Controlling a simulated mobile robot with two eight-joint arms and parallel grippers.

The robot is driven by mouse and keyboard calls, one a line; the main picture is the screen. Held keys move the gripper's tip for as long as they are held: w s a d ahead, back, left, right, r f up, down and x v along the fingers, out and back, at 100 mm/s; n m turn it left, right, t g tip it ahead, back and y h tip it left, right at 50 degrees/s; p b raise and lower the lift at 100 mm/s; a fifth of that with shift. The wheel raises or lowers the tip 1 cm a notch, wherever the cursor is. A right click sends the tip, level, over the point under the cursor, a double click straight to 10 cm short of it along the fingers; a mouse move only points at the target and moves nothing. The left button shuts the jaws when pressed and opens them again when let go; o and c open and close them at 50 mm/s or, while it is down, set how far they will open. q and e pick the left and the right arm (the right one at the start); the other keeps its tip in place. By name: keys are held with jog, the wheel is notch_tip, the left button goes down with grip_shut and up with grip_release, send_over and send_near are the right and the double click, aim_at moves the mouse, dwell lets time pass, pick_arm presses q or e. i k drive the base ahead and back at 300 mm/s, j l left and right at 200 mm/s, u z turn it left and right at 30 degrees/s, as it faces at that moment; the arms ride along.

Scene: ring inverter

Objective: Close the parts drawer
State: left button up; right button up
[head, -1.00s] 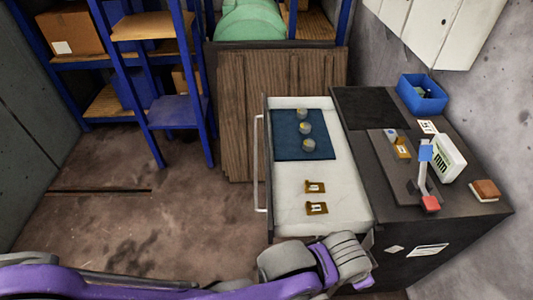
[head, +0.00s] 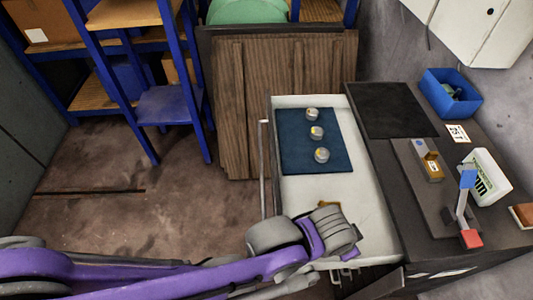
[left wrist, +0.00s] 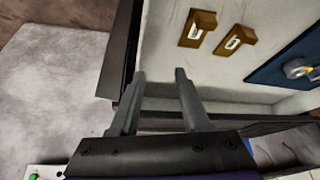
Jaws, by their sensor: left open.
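The parts drawer (head: 359,204) stands pulled out to the left of the dark cabinet in the head view. Its pale handle bar (head: 264,165) runs along the left front. Inside are a blue mat (head: 295,150) with three round grey parts and, nearer me, brown brackets. One bracket (head: 329,204) is partly hidden by my left arm; two brackets (left wrist: 197,28) show in the left wrist view. My left gripper (left wrist: 158,75) is open and empty, its fingers by the drawer's near side. In the head view my arm mostly hides it.
A wooden crate (head: 240,110) stands behind the drawer. Blue shelving (head: 172,108) stands back left. The floor left of the drawer is clear.

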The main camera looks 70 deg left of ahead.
aim_at(349, 177)
jog(key=j, duration=0.45)
jog(key=i+j, duration=0.1)
jog(key=j, duration=0.4)
jog(key=k+j, duration=0.1)
jog(key=j, duration=0.75)
jog(key=k+j+z, duration=0.1)
jog(key=k+j, duration=0.55)
jog(key=j+u, duration=0.65)
